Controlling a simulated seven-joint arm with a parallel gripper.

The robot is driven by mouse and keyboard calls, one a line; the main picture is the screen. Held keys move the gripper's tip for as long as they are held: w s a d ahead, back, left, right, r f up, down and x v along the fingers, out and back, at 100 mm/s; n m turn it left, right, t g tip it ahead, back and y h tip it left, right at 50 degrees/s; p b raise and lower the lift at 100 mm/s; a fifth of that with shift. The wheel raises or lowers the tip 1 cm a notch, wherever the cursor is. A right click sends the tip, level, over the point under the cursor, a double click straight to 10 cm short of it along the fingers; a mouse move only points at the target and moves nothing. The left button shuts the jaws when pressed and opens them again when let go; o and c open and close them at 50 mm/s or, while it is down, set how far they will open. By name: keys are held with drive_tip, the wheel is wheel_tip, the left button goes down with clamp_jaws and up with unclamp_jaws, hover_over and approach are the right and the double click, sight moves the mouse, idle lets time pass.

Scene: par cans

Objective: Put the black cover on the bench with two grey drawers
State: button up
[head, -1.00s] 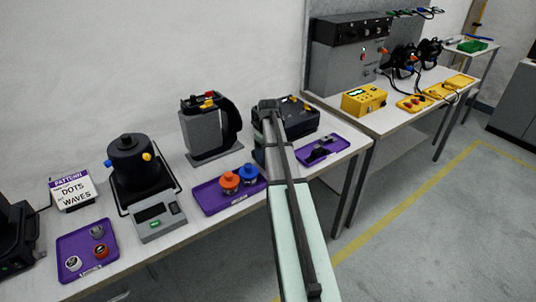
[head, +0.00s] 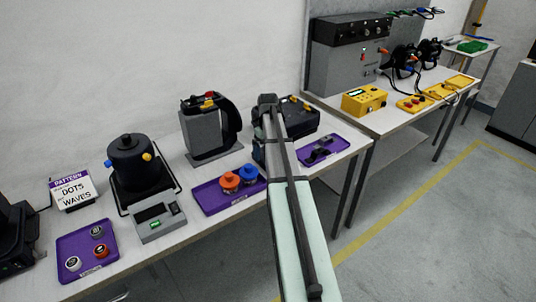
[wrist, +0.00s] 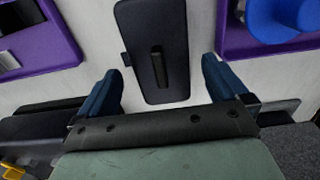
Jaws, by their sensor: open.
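The black cover (wrist: 152,45) is a dark rounded plate with a raised bar handle. In the wrist view it lies flat on the white bench top between two purple trays. My gripper (wrist: 160,78) is open, with one blue finger on each side of the cover's near end and gaps to both edges. It holds nothing. In the head view my arm covers the cover, and my gripper (head: 260,153) is low over the near bench (head: 235,163). I cannot make out a bench with two grey drawers for certain; a grey cabinet (head: 514,100) stands at the far right edge.
A black machine (head: 300,118) stands behind. A second bench (head: 385,119) carries yellow devices. Open floor lies to the right.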

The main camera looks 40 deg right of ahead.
wheel_tip(320, 180, up, 10)
idle(0.5)
drive_tip(key=shift+f, duration=0.1)
